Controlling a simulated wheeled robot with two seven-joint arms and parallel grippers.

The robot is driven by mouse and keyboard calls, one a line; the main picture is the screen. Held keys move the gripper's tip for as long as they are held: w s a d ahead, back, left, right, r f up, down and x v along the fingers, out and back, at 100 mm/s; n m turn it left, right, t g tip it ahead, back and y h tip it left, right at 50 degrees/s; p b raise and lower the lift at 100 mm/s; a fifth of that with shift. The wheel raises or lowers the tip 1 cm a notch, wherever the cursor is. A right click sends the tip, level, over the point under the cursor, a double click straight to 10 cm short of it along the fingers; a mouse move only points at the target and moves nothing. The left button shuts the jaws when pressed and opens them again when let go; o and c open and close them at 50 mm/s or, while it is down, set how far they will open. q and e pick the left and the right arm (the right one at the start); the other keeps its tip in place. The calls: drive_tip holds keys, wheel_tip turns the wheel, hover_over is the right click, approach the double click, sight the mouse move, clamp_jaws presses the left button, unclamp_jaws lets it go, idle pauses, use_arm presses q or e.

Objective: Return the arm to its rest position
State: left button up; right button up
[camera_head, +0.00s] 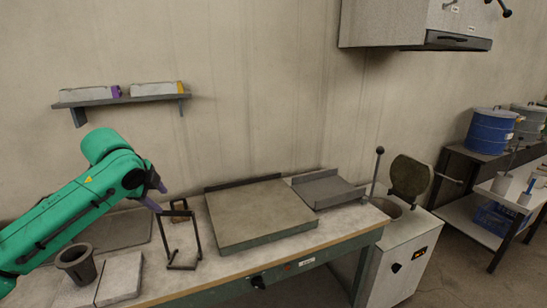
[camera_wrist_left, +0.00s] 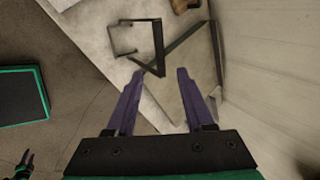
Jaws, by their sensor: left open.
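My left arm reaches in from the left in the head view. My left gripper (camera_head: 155,196) is open, with purple fingers, and is above the left part of the workbench (camera_head: 235,262). A black metal frame stand (camera_head: 196,238) stands on the bench just right of the fingers. In the left wrist view my open gripper (camera_wrist_left: 161,73) has nothing between its fingers, and the black frame (camera_wrist_left: 158,45) lies beyond the tips. I cannot tell how near the tips are to the frame. My right gripper is not seen in the head view.
A dark cup-shaped crucible (camera_head: 76,264) stands on the bench near my forearm. A raised grey plate (camera_head: 260,214) fills the bench middle, with a smaller tray (camera_head: 326,189) behind it. A furnace (camera_head: 400,255) with a raised lid stands right. A wall shelf (camera_head: 120,101) is above my arm.

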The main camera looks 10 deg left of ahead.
use_arm(q)
drive_tip(key=s+d+f+n+g+h, duration=0.1)
drive_tip(key=s+d+f+n+h, duration=0.15)
drive_tip(key=d+f, duration=0.85)
drive_tip(key=s+d+f+n+g+h, duration=0.1)
drive_tip(key=s+d+f, duration=0.3)
drive_tip(key=d+f, duration=0.75)
drive_tip(key=s+a+f+n+y, duration=0.1)
drive_tip(key=s+f+n, duration=0.15)
drive_tip(key=s, duration=0.25)
drive_tip(key=s+a+f+n+g, duration=0.1)
drive_tip(key=s+f+n, duration=0.1)
drive_tip(key=s+n, duration=0.25)
drive_tip(key=s+a+f+n+y, duration=0.1)
drive_tip(key=s+f+n, duration=0.15)
drive_tip(key=s, duration=0.35)
wheel_tip(320, 180, down, 21)
drive_tip(key=s+g, duration=0.1)
drive_tip(key=s+a+f+g, duration=0.1)
drive_tip(key=s+a+f, duration=0.2)
drive_tip(key=s+f, duration=1.2)
drive_tip(key=shift+s+f+g, duration=0.3)
drive_tip(key=shift+s+f, duration=0.1)
drive_tip(key=shift+s, duration=0.85)
